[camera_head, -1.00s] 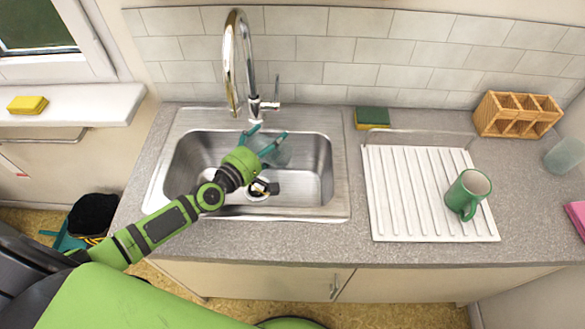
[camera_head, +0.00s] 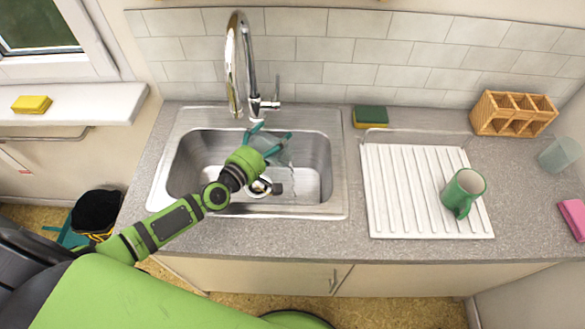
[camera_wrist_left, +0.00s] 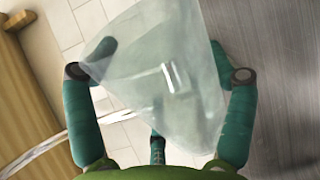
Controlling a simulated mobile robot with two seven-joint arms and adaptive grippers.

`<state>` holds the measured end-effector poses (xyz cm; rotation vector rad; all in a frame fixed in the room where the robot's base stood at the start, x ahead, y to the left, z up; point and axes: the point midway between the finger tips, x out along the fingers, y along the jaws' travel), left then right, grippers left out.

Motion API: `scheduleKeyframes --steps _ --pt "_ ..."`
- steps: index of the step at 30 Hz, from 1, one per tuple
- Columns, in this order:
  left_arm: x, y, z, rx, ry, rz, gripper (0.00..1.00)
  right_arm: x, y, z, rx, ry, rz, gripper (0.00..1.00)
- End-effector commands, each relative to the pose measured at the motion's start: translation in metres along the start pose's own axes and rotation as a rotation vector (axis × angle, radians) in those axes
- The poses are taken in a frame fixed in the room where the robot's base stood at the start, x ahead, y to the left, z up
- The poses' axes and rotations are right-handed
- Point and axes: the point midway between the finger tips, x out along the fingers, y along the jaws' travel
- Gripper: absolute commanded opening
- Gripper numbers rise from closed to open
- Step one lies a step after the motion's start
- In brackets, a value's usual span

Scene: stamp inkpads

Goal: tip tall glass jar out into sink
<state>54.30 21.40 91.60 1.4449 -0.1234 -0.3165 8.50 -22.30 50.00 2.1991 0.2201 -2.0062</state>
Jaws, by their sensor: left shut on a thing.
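My left gripper (camera_head: 271,137) is shut on the tall glass jar (camera_head: 268,145), over the sink (camera_head: 213,172) below the tap. The clear jar is tilted, its mouth end toward the right, and a thin clear stream seems to fall from it into the basin. In the left wrist view the jar (camera_wrist_left: 150,85) is a large pale see-through shape between the teal fingers. Much of the jar is hidden by the gripper in the head view. The right gripper is not in view.
A chrome tap (camera_head: 237,65) arches just behind the gripper. To the right are a white draining board (camera_head: 400,195) with a green mug (camera_head: 463,190), a green-yellow sponge (camera_head: 371,116), a wooden rack (camera_head: 512,113) and a clear glass (camera_head: 559,153). The counter front is clear.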

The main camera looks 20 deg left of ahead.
Motion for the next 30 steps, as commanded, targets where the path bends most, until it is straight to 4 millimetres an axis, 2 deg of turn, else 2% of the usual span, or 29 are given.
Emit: scheduleKeyframes --steps 12,14,16,18,23,30 --pt "0.000 0.003 0.002 0.037 0.005 0.002 0.38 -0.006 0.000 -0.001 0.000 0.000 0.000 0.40" --pt "0.001 -0.004 -0.001 0.008 0.001 0.003 0.38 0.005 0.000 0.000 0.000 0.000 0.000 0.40" --pt "0.002 -0.017 -0.010 -0.083 -0.007 0.004 0.38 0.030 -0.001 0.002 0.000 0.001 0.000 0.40" --pt "0.002 -0.019 -0.018 -0.158 -0.016 0.004 0.38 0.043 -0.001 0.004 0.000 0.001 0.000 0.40" --pt "0.002 -0.012 -0.019 -0.211 -0.023 0.002 0.38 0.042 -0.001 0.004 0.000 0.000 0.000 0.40" --pt "0.004 -0.023 -0.023 -0.334 -0.037 0.002 0.38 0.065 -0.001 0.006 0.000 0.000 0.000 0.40"
